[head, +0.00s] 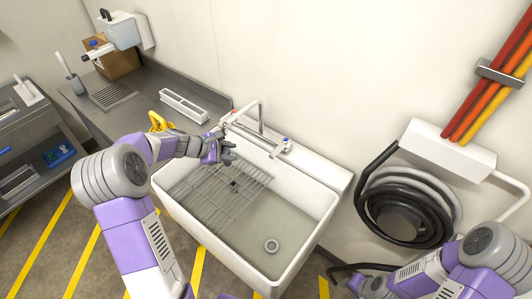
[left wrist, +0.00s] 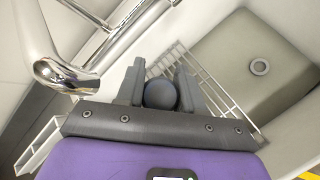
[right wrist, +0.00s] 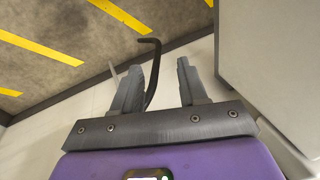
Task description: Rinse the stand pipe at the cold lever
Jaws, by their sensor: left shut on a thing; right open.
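The white sink (head: 318,228) has a chrome tap (head: 261,118) at its back wall, also large at upper left in the left wrist view (left wrist: 62,74). A blue-topped lever (head: 285,142) stands right of the spout. My left gripper (head: 228,153) is over the sink's back left part, left of the blue lever. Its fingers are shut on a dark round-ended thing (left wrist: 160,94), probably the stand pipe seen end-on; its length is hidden. My right gripper (right wrist: 157,80) is open and empty, low at right in the head view.
A wire rack (head: 205,190) covers the sink's left part; a drain ring (head: 271,246) lies in its bare right part. A white caddy (head: 184,106) stands on the steel counter. A coiled black hose (head: 400,215) hangs on the wall at right.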

